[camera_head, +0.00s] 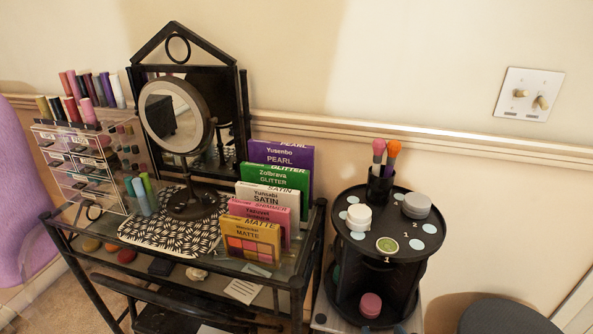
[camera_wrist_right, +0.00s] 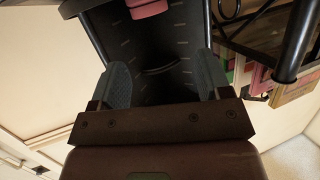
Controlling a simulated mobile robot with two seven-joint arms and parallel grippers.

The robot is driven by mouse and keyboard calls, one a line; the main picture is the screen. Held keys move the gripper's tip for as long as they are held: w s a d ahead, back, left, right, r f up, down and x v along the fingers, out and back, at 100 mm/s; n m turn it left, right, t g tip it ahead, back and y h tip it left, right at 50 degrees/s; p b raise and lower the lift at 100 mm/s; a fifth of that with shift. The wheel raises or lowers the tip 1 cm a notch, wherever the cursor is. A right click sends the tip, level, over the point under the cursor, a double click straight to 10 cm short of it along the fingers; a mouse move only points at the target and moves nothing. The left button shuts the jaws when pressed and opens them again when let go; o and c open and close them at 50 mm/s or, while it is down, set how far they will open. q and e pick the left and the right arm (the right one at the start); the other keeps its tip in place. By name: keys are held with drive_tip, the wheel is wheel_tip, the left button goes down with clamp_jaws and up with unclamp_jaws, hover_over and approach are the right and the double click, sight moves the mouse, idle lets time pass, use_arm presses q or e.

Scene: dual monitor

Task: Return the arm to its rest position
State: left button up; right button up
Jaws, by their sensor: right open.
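My right gripper (camera_wrist_right: 163,78) shows in the wrist view with its two grey-blue finger pads wide apart. Nothing is held between them. Behind the fingers is a dark surface with short pale marks; I cannot tell what it is. A pink item (camera_wrist_right: 148,8) shows at the top edge of that view. I cannot make out either gripper in the head view, and my left gripper is in neither view.
A black two-tier round stand (camera_head: 386,280) holds jars and brushes. Left of it, a glass-topped table (camera_head: 225,268) carries a round mirror (camera_head: 172,112), palette boxes (camera_head: 252,246) and a clear drawer organizer (camera_head: 85,165). A dark round seat (camera_head: 505,317) is lower right.

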use_arm(q)
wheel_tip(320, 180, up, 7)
drive_tip(key=p, duration=0.8)
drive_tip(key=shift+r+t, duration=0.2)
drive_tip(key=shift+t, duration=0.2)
use_arm(e)
drive_tip(key=s+d+r+g, duration=0.2)
drive_tip(key=s+d+r, duration=0.1)
drive_tip(key=s, duration=1)
drive_tip(key=s+d+r+n+g, duration=0.1)
drive_tip(key=s+d+r, duration=0.3)
drive_tip(key=s, duration=0.9)
drive_tip(key=shift+n+g+h, duration=0.3)
drive_tip(key=shift+g+h, duration=0.1)
drive_tip(key=shift+g, duration=0.1)
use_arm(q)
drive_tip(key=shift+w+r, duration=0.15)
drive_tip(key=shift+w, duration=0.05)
use_arm(e)
drive_tip(key=shift+c, duration=0.3)
